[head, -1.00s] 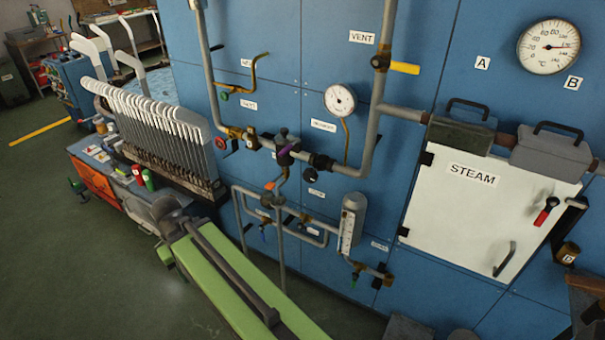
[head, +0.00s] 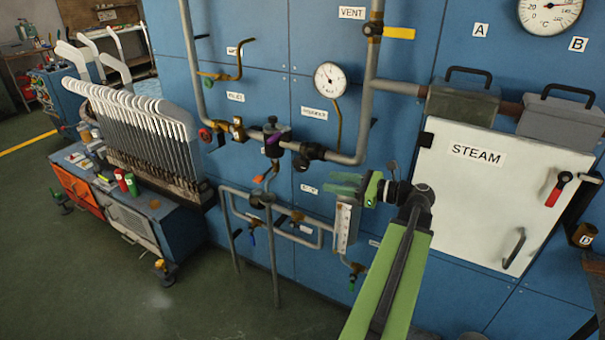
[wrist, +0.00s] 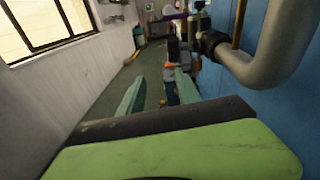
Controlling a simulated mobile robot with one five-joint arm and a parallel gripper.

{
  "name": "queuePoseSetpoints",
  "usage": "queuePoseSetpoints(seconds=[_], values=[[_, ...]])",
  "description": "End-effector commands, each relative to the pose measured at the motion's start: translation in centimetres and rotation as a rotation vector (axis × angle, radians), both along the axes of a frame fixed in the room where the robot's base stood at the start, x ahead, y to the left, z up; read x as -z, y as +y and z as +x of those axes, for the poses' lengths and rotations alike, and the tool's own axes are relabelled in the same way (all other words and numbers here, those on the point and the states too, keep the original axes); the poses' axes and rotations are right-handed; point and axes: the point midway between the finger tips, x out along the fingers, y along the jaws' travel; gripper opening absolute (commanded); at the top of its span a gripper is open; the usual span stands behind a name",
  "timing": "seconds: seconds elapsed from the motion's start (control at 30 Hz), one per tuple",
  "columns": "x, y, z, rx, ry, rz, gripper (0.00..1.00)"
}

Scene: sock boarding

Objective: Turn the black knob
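A black knob (head: 301,163) is on the pipework of the blue wall panel, under the black fitting (head: 313,151) and right of a purple-handled valve (head: 273,142). The black fitting also shows in the wrist view (wrist: 211,43); I cannot pick out the knob there. My gripper (head: 330,183) has pale green fingers pointing left, below and right of the knob in the picture, apart from it. In the wrist view my gripper (wrist: 160,75) is open, with a clear gap and nothing held between the fingers.
A round gauge (head: 330,79) is above the pipe. A flow tube (head: 343,228) stands close under my gripper. The white STEAM door (head: 490,190) is to the right. A rack of white boards (head: 140,130) stands left. The floor at lower left is clear.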

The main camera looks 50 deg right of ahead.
Motion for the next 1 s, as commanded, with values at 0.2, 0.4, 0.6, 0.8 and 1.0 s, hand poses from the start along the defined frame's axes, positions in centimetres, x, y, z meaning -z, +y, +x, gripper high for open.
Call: queuePoseSetpoints(seconds=[0.2,0.4,0.6,0.8,1.0], values=[[-1.5,-3.2,-4.1,0.086,-0.067,0.115,0.40],[-1.6,-2.9,-3.1,0.085,-0.067,0.115,0.40],[-1.6,-1.8,1.2,0.082,-0.066,0.114,0.40],[-1.6,-0.6,6.1,0.083,-0.067,0.113,0.40],[-1.6,0.5,10.4,0.083,-0.066,0.112,0.40]])
